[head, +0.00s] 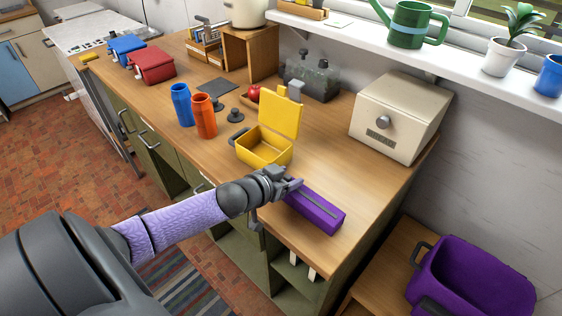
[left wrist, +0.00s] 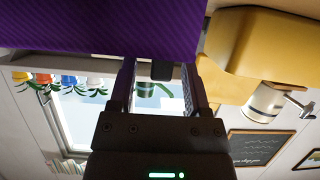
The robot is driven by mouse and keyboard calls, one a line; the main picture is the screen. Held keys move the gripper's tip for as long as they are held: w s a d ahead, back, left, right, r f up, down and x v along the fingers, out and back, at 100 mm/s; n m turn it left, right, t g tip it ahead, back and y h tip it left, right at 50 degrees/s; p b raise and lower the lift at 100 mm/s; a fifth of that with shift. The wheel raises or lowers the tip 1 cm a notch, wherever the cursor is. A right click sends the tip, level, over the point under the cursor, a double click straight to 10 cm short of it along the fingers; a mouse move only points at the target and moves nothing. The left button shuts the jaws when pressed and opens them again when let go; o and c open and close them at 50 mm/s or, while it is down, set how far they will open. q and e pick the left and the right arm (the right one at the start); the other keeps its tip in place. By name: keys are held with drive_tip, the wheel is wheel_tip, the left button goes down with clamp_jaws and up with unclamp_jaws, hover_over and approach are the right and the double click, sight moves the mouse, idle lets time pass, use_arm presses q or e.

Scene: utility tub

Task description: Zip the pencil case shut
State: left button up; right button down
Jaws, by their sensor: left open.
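The purple pencil case (head: 322,213) lies on the wooden worktop near its front right corner, with a grey zip line along its top. My left gripper (head: 291,185) is open at the case's far left end. In the left wrist view the case (left wrist: 95,25) fills the top left, and the fingers of my left gripper (left wrist: 160,80) stand apart just by it. A small dark tab (left wrist: 161,70), seemingly the zip pull, shows between the fingers; I cannot tell whether they touch it. How far the zip is open is not clear. My right gripper is not in view.
An open yellow lunch box (head: 262,150) stands just behind the gripper. An orange bottle (head: 204,115) and a blue bottle (head: 182,105) stand to its left. A cream bread bin (head: 398,115) is at the back right. A purple tub (head: 470,280) sits lower right. Worktop between case and bin is clear.

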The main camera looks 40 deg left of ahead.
use_arm(q)
drive_tip(key=p+v, duration=0.3)
drive_tip(key=v, duration=0.6)
drive_tip(key=shift+s, duration=0.25)
drive_tip(key=shift+r, duration=0.1)
drive_tip(key=s+f+g+y+b, duration=0.1)
drive_tip(key=s+f+g, duration=0.1)
drive_tip(key=s+f, duration=0.5)
drive_tip(key=s+f+g+y+b, duration=0.1)
drive_tip(key=s+f+g+b, duration=0.15)
drive_tip(key=f, duration=0.75)
drive_tip(key=s+f+g+y+b, duration=0.15)
drive_tip(key=s+f, duration=0.25)
drive_tip(key=f, duration=0.5)
drive_tip(key=s+d+f+g+h, duration=0.1)
drive_tip(key=s+d+f+g, duration=0.2)
drive_tip(key=s+d+f, duration=0.2)
drive_tip(key=s+d+f+m+g+h+b, duration=0.1)
drive_tip(key=s+d+f+g, duration=0.2)
drive_tip(key=s+d+f, duration=0.3)
drive_tip(key=s, duration=0.5)
drive_tip(key=shift+s+d+f+m+g, duration=0.3)
drive_tip(key=shift+d+g, duration=0.1)
